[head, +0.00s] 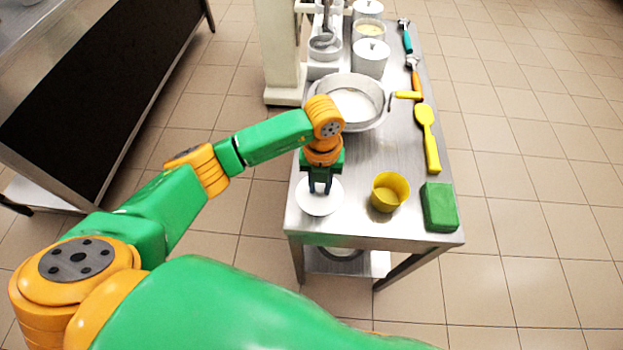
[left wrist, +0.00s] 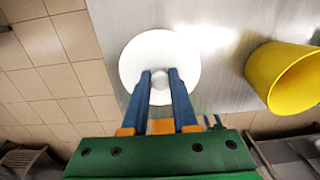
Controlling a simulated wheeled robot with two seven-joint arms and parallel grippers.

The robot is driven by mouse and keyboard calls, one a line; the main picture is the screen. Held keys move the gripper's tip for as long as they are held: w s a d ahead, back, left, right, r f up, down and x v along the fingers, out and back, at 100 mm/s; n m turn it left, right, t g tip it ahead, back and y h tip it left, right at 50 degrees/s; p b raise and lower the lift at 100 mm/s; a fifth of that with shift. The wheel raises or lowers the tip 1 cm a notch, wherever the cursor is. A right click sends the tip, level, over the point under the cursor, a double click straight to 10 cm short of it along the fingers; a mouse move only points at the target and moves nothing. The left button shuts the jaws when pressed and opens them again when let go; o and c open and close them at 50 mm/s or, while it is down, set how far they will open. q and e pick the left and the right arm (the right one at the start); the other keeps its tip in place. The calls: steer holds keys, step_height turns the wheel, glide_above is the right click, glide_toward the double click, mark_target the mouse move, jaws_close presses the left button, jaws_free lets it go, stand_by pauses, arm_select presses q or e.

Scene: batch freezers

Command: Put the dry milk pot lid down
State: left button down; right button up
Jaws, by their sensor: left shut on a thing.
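The lid is a white disc (head: 318,204) at the near left corner of the steel table in the head view. In the left wrist view the white lid (left wrist: 180,45) shows a small round knob between the fingers. My left gripper (head: 320,190) is above the lid's middle, with its fingers shut on the knob. The two fingers also show in the left wrist view (left wrist: 161,78). The lid appears level at the tabletop; I cannot tell if it touches. White lidded pots (head: 370,58) stand at the back of the table. My right gripper is not in view.
A yellow cup (head: 390,192) stands close right of the lid, with a green block (head: 439,207) beyond it. A yellow spatula (head: 428,140) lies along the right edge. A metal bowl (head: 355,98) sits behind the gripper. The table's (head: 372,228) near edge is close to the lid.

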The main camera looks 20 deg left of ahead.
mark_target(323, 190)
arm_select(q)
steer(key=c, duration=0.9)
jaws_free()
steer(key=shift+o, duration=1.1)
steer(key=shift+s+d+r, duration=0.15)
steer(key=shift+d, duration=0.45)
steer(key=shift+a+r, duration=0.2)
steer(key=shift+r, duration=0.1)
step_height(323, 190, up, 12)
steer(key=shift+f+b, duration=0.25)
steer(key=shift+b, duration=0.15)
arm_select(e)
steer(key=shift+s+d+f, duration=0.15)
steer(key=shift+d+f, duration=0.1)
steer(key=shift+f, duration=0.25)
arm_select(q)
steer(key=shift+f, duration=0.1)
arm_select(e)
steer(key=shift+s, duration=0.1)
